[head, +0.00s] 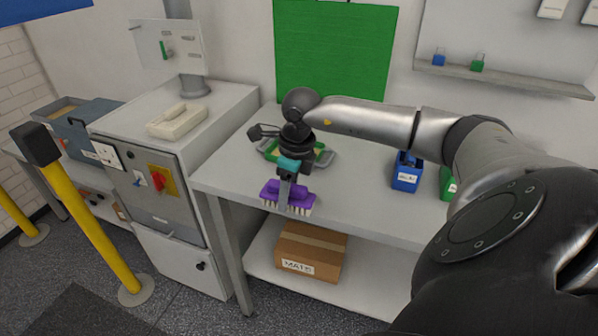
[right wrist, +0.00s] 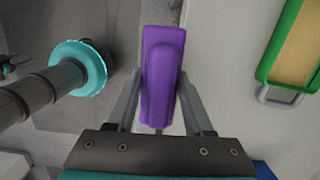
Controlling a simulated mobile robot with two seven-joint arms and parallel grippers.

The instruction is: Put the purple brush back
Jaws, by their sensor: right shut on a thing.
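The purple brush (head: 273,191) hangs at the front edge of the white table in the head view, with its pale bristles pointing down. My right gripper (head: 286,184) is shut on it from above. In the right wrist view the purple brush (right wrist: 161,60) sits between the two grey fingers of my right gripper (right wrist: 160,95). The bristles are hidden in that view.
A green-rimmed tray (head: 327,157) lies on the table (head: 355,170) behind my right gripper. A blue container (head: 406,179) and a green one (head: 446,184) stand to its right. A cardboard box (head: 310,250) sits on the lower shelf. A grey cabinet (head: 150,190) stands left.

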